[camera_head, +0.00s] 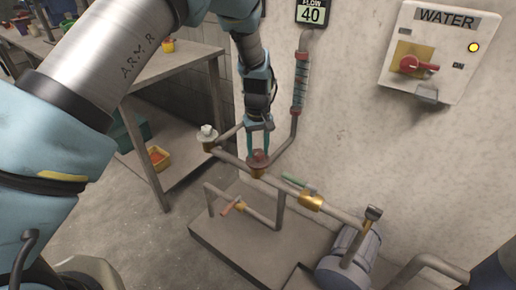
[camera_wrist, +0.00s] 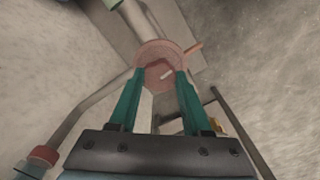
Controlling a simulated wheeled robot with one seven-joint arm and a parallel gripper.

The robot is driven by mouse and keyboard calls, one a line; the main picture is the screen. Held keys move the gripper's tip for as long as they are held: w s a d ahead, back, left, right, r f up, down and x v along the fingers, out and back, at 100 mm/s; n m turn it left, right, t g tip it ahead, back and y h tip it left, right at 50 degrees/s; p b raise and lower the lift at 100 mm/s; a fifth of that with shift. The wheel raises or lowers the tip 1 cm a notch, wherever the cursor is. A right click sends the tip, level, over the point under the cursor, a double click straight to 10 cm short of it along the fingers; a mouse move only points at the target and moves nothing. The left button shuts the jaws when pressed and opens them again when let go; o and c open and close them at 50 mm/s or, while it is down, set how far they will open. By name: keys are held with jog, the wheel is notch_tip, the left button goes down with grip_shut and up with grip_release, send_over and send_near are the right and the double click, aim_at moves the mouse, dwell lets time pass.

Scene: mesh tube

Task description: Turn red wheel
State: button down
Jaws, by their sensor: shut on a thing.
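The red wheel (camera_head: 259,156) sits on top of a brass valve on the pipe run, in the middle of the head view. My gripper (camera_head: 261,150) points down at it from above. In the wrist view the red wheel (camera_wrist: 161,68) is a round disc with a white mark on its face. The two green fingers of my gripper (camera_wrist: 160,78) reach its near edge on either side and are shut on it. Part of the wheel is hidden by the fingers in the head view.
A white handle (camera_head: 207,132) and a green handle (camera_head: 294,183) flank the wheel along the pipe. An orange handle (camera_head: 231,205) is lower down. A grey pump (camera_head: 347,256) stands at right. A WATER switch box (camera_head: 428,50) and FLOW display reading 40 (camera_head: 313,12) are on the wall.

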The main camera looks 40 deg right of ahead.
aim_at(258, 152)
jog(key=shift+c, duration=1.8)
grip_release()
jog(key=shift+r, duration=0.1)
notch_tip(258, 152, up, 11)
jog(key=b, duration=0.1)
